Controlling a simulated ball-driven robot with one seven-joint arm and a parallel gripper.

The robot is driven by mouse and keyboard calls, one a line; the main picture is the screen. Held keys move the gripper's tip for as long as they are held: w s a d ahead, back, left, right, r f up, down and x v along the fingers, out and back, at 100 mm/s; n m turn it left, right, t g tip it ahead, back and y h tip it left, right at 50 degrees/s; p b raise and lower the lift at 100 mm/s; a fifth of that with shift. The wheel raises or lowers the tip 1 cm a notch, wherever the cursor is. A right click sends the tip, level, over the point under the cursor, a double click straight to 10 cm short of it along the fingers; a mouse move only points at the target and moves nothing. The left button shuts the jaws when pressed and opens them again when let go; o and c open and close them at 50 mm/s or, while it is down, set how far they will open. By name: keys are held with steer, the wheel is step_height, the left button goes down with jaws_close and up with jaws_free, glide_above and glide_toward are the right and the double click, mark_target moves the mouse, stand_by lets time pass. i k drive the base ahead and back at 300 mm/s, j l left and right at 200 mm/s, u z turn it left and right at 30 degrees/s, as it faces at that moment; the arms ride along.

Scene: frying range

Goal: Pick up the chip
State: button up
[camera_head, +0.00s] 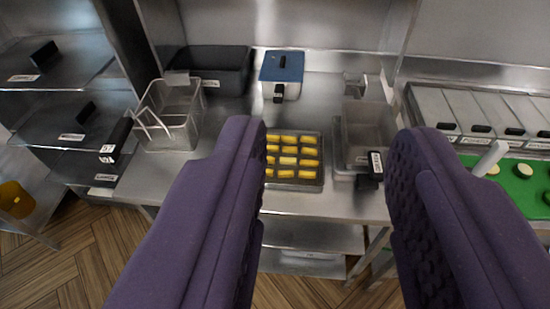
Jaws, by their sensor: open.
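My gripper (325,155) is open, its two purple padded fingers wide apart in the foreground with nothing between them. Several yellow chips (288,160) lie in rows on a dark metal tray (305,183) on the steel counter. The tray shows beyond the fingers, between them, and is apart from them. The left finger hides the tray's left edge and perhaps some chips.
A black bin (225,80) and a blue-lidded container (282,68) stand behind. A clear container (366,135) is right of the tray. Farther right is a green board (520,178).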

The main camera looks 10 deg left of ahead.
mark_target(287, 160)
steer(key=i+l, duration=0.2)
steer(key=i, duration=0.3)
steer(key=i+l, duration=0.15)
steer(key=i, duration=0.35)
steer(key=i+l, duration=0.2)
steer(key=i, duration=0.35)
steer(key=j+u, duration=0.05)
